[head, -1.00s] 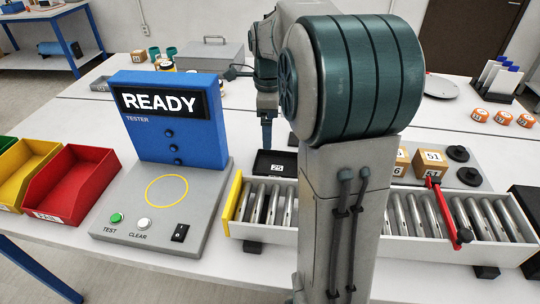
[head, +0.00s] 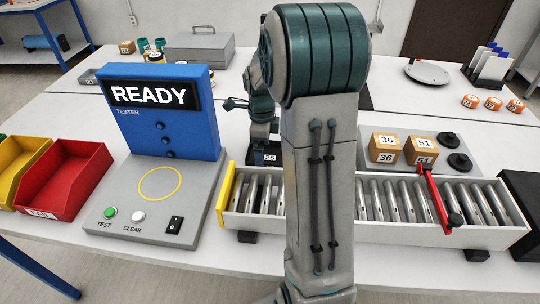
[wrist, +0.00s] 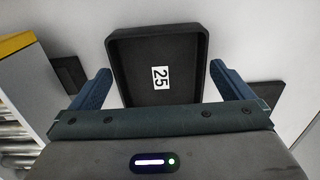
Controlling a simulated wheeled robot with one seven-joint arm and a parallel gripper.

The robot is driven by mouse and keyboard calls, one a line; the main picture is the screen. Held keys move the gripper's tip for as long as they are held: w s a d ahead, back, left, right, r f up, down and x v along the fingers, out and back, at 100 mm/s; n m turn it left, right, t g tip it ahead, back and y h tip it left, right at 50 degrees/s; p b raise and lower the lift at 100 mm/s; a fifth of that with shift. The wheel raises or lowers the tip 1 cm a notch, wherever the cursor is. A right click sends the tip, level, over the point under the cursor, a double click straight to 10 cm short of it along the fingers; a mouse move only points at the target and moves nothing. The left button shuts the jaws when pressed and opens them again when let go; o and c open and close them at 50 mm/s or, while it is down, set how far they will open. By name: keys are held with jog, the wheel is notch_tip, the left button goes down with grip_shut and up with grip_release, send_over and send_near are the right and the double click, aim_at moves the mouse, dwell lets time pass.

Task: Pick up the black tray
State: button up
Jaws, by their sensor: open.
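The black tray (wrist: 134,60) is shallow and open, with a white "25" label inside, and lies on the white table. In the wrist view my gripper (wrist: 160,72) is open, with one blue finger at the left of the tray and the other at its right. The near edge of the tray is hidden behind the gripper body. Whether the fingers touch its sides is unclear. In the head view the tray (head: 256,158) shows behind the roller conveyor, mostly covered by my arm and gripper.
The roller conveyor (head: 400,239) with a red bar (head: 432,197) runs in front of the tray. The blue tester (head: 165,140) stands left, beside red (head: 65,178) and yellow bins.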

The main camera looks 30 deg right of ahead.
jog(key=shift+f, duration=0.8)
jog(key=c, duration=0.7)
jog(key=shift+r, duration=0.15)
notch_tip(320, 180, up, 18)
jog(key=shift+s+f, duration=0.1)
